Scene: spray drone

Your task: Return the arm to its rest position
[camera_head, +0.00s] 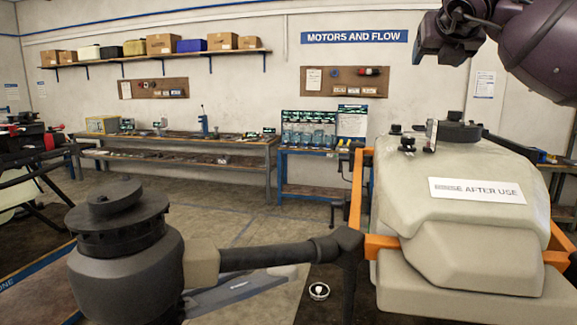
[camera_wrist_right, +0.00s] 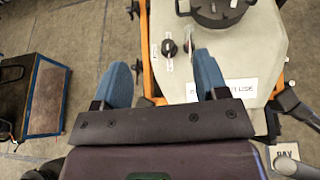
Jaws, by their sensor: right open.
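My right arm enters the head view at the top right, dark and purple. Its gripper (camera_head: 440,40) is up above the beige tank (camera_head: 430,215) of the spray drone. In the right wrist view the gripper (camera_wrist_right: 161,78) has its two blue fingers wide apart with nothing between them. The tank (camera_wrist_right: 250,60) lies below and beyond the fingers, with its black cap (camera_wrist_right: 218,10) and a black knob (camera_wrist_right: 169,47). The right finger overlaps part of the tank in that view. My left gripper is not in view.
A drone arm with a large dark motor (camera_head: 125,255) reaches out at the left front. An orange frame (camera_head: 357,190) surrounds the tank. A small round part (camera_head: 319,291) lies on the floor. Workbenches (camera_head: 180,142) and a blue stand (camera_head: 310,145) are along the back wall.

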